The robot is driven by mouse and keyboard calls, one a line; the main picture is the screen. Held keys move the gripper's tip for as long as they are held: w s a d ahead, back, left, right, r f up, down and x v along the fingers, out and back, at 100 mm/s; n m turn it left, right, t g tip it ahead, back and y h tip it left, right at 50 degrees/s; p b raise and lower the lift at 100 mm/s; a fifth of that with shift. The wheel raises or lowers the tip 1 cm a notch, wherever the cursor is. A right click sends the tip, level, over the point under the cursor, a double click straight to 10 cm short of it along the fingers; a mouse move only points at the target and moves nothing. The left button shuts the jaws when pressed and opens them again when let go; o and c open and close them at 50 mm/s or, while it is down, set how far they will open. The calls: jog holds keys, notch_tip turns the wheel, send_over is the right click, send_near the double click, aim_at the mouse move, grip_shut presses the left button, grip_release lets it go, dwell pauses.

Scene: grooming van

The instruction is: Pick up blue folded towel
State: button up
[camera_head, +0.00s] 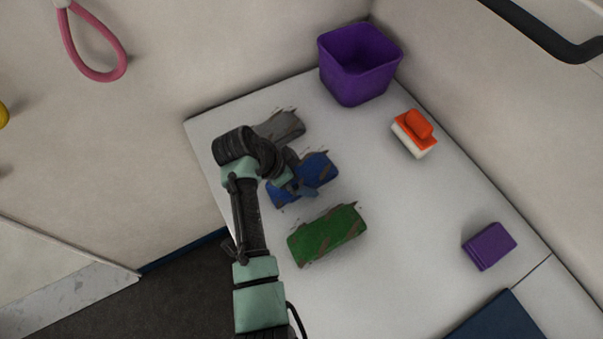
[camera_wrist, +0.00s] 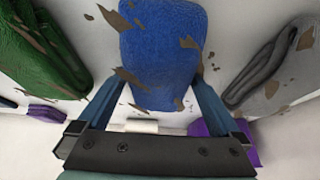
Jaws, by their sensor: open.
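The blue folded towel (camera_head: 318,168) lies on the white counter between a grey and a green one, with brown patches on it. In the wrist view the blue towel (camera_wrist: 160,45) fills the top middle. My gripper (camera_head: 300,183) is over the blue towel and hides part of it in the head view. In the wrist view my gripper (camera_wrist: 158,85) is open, with one finger on each side of the towel's near end. Whether the fingers touch the towel is unclear.
A green folded towel (camera_head: 327,235) and a grey one (camera_head: 279,126) lie close on either side. A purple bin (camera_head: 357,75), a brush with an orange top (camera_head: 418,125) and a purple block (camera_head: 489,246) stand farther off. The counter's right middle is clear.

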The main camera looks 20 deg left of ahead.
jog(key=shift+f, duration=0.25)
jog(key=shift+c, duration=0.2)
jog(key=c, duration=1)
jog(key=shift+c, duration=0.2)
